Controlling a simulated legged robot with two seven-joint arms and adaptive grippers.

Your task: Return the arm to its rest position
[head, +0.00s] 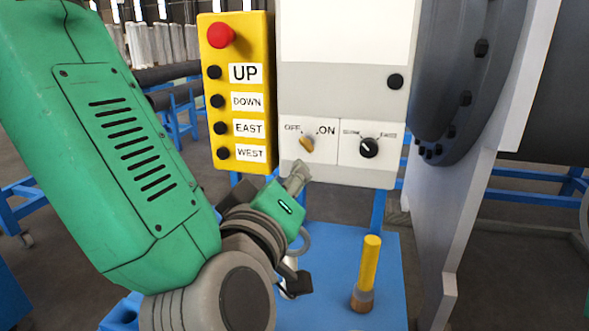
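My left arm, green with grey joints, comes in from the left and fills much of the picture. My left gripper (298,176) is at its end, with its grey fingertips just below the orange OFF/ON knob (307,144) on the control box (337,90). I cannot tell whether the fingertips touch the knob or box, or whether they are apart. The orange knob sits tilted between its OFF and ON labels. My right gripper is not in view.
A yellow pendant (237,95) with a red button and several black buttons hangs left of the box. A yellow-handled tool (369,268) stands upright on the blue table (335,310). A large grey flange (455,80) and a pale upright plate (490,160) close off the right.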

